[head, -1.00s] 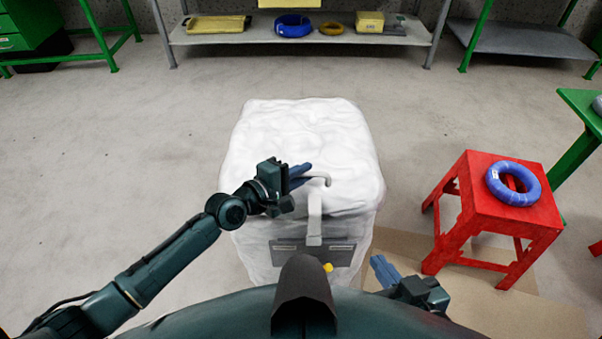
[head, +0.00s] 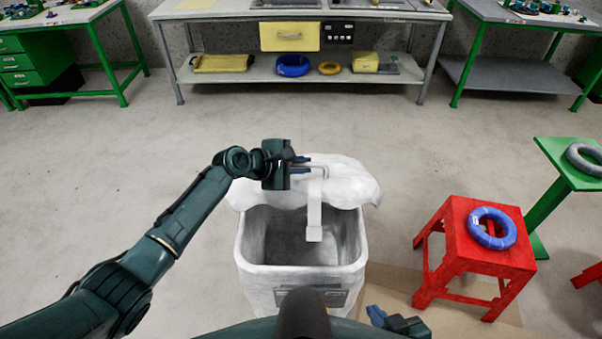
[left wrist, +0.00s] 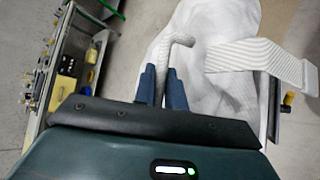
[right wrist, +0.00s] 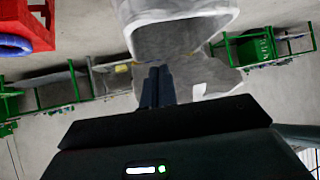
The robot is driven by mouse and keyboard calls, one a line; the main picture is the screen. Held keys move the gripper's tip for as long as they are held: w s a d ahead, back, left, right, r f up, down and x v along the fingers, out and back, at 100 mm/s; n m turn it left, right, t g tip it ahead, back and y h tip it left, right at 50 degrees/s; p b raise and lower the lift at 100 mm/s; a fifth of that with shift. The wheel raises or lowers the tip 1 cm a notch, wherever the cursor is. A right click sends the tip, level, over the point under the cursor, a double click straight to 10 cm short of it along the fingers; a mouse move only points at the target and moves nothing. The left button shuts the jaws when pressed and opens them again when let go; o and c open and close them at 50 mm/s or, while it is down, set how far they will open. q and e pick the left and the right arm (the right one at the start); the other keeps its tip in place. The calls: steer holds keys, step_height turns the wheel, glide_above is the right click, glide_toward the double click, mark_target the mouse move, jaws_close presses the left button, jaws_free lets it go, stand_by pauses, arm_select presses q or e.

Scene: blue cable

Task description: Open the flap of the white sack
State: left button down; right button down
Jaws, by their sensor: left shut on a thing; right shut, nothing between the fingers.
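The white sack (head: 300,277) stands in front of me with its mouth open, and its empty-looking inside shows. Its flap (head: 350,183) is raised and tilted back at the far rim, with a white strap (head: 314,215) hanging from it over the opening. My left gripper (head: 308,165) is shut on the flap's handle (head: 324,172); in the left wrist view the handle (left wrist: 180,38) runs up from between the fingers. My right gripper (head: 375,314) is shut and empty, low to the right of the sack. The sack also shows in the right wrist view (right wrist: 185,15).
A red stool (head: 480,250) with a blue cable coil (head: 492,228) stands to the right, near a green table (head: 572,165). A grey workbench (head: 230,72) with coils and yellow boxes stands at the back. The floor between is clear.

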arm_select(q)
steer(key=shift+w+r, duration=0.35)
steer(key=shift+r, duration=0.05)
